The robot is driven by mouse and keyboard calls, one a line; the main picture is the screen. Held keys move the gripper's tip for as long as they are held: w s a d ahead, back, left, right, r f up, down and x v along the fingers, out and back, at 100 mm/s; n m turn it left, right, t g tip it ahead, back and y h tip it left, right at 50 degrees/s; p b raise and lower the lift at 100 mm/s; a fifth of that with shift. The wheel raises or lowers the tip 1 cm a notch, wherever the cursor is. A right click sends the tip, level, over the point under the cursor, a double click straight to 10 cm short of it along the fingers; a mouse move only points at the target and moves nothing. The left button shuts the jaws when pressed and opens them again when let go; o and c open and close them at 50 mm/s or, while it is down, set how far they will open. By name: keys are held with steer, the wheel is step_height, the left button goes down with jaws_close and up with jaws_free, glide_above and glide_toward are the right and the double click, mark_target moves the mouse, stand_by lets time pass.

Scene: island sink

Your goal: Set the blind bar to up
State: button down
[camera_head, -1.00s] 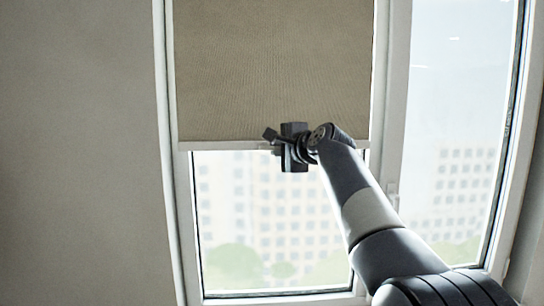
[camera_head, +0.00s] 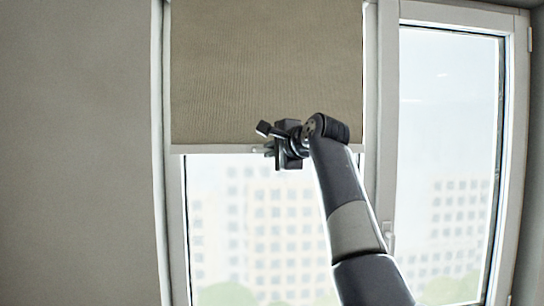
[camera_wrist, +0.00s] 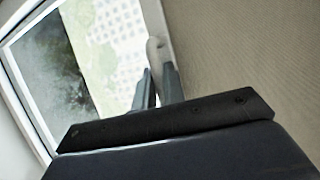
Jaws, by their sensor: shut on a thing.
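The blind bar (camera_head: 215,149) is a thin pale strip along the lower edge of the beige blind (camera_head: 265,75). It looks nearly level, with bright window glass below it. My gripper (camera_head: 270,148) is at the bar, around its middle, and is shut on it. In the wrist view my two grey fingertips (camera_wrist: 157,82) point at a pale rounded piece (camera_wrist: 154,48) at the bar's edge. The exact contact between fingers and bar is small and partly hidden by my gripper in the head view.
A second window pane (camera_head: 450,150) with a white frame stands to the right, with a window handle (camera_head: 388,236) on the frame between. A bare grey wall (camera_head: 80,150) fills the left.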

steer(key=shift+r, duration=0.1)
stand_by(0.3)
steer(key=c, duration=1.8)
jaws_free()
steer(key=b+v, duration=0.3)
steer(key=v, duration=0.7)
steer(key=shift+s+d+r, duration=0.1)
steer(key=shift+s+d, duration=0.1)
steer(key=shift+s, duration=0.1)
